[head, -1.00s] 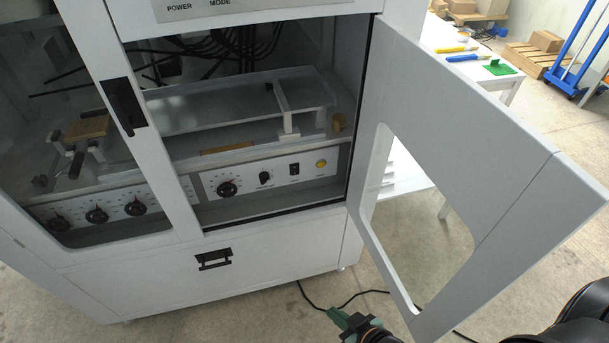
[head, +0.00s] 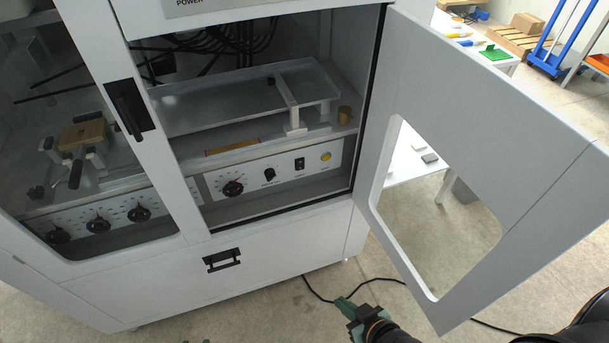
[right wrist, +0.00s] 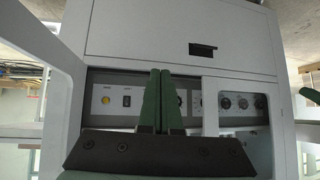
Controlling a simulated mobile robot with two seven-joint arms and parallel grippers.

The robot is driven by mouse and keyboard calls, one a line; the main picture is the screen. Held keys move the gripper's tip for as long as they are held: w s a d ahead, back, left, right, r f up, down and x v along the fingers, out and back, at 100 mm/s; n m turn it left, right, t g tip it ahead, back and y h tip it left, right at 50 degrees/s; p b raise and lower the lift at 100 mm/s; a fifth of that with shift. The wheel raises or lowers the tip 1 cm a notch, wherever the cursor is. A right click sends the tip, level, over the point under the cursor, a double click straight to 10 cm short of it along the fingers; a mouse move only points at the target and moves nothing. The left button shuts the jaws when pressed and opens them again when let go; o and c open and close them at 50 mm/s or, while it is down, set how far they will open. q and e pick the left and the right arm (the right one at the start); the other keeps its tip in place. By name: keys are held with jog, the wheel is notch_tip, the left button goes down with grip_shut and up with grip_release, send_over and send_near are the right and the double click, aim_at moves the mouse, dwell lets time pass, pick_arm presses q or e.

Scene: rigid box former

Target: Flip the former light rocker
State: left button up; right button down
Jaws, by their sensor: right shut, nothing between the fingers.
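The light rocker (head: 299,164) is a small dark switch on the white control panel inside the former's open right bay. It sits between a black knob (head: 269,174) and a round yellow button (head: 326,156). In the right wrist view, which is upside down, the rocker (right wrist: 127,99) shows left of the fingers. Its tilt is too small to tell. My right gripper (head: 345,306) has green fingers, shut and empty, outside and below the bay, apart from the panel. Its fingers (right wrist: 160,88) fill the middle of the right wrist view. Only tiny green tips of my left gripper (head: 195,341) show at the bottom edge.
The former's door (head: 460,120) stands swung open on the right, with a window cut-out. A closed glazed door (head: 85,130) covers the left bay. A drawer front with a black handle (head: 222,260) lies below. A dark cable runs over the floor.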

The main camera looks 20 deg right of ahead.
pick_arm(q)
notch_tip(320, 180, down, 13)
jog(key=w+d+b, duration=0.1)
jog(key=d+b, duration=0.2)
jog(key=b, duration=1.4)
jog(key=shift+w+r+m+h, duration=0.2)
jog(key=shift+w+m+h, duration=0.15)
jog(key=shift+m+h, duration=0.05)
pick_arm(e)
jog(key=w+d+n+t, duration=0.2)
jog(key=w+n, duration=0.6)
jog(key=w, duration=0.5)
jog(key=w+d+n+t+h, duration=0.1)
jog(key=w+n+t, duration=0.4)
jog(key=w, duration=0.9)
jog(key=d+n, duration=0.1)
jog(key=n, duration=0.2)
jog(key=shift+w+f+h, duration=0.15)
jog(key=shift+f+h, duration=0.1)
jog(key=shift+h, duration=0.05)
pick_arm(q)
jog(key=shift+a, duration=0.1)
pick_arm(e)
jog(key=shift+a, duration=0.1)
